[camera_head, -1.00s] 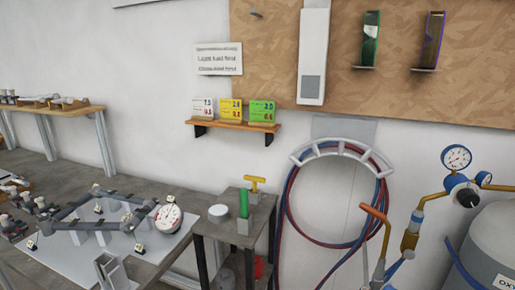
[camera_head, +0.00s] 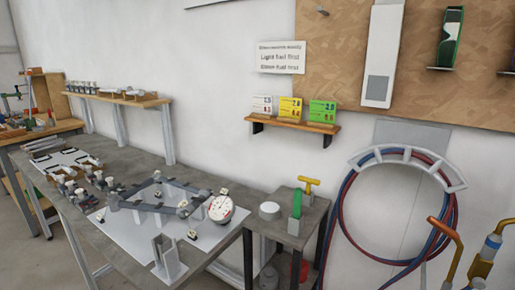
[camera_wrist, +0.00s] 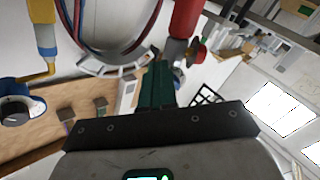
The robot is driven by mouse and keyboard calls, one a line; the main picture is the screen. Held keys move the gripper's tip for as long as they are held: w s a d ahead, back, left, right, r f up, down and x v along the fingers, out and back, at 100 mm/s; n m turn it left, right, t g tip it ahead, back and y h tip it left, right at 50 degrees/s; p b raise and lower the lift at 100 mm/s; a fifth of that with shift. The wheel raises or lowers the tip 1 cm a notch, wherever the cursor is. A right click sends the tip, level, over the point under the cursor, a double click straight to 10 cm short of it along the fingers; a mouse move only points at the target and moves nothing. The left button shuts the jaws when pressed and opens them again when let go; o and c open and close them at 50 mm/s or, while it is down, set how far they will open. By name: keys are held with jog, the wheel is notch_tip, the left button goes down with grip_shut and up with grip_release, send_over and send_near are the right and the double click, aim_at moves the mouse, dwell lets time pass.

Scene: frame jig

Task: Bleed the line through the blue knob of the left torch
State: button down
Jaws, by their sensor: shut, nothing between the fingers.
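In the head view a torch-like fitting with a bent orange-brown tube (camera_head: 451,240) and a yellow body with a pale blue band (camera_head: 488,252) stand at the right edge, cut off by the frame. A small blue part (camera_head: 478,283) shows at the bottom there; I cannot tell whether it is the blue knob of the left torch. In the wrist view my gripper (camera_wrist: 156,70) is shut and empty, its dark green fingers pointing up the picture. A red body with a red knob (camera_wrist: 197,51) lies just beyond the fingertips. A yellow and blue fitting (camera_wrist: 45,38) is at the left.
Red and blue hoses hang from a white rack (camera_head: 408,158). A small stand (camera_head: 290,232) carries a green cylinder (camera_head: 296,204) and a yellow T-handle (camera_head: 309,183). The workbench (camera_head: 125,165) holds a frame jig and a dial gauge (camera_head: 221,209). Open floor (camera_head: 30,260) lies at lower left.

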jog(key=shift+w+a+f+b, duration=0.2)
jog(key=shift+a+b, duration=0.1)
jog(key=shift+b, duration=0.55)
jog(key=s+d+b, duration=0.1)
jog(key=s+b, duration=0.1)
jog(key=s, duration=0.4)
jog(key=shift+d, duration=0.3)
jog(key=shift+s+f, duration=0.1)
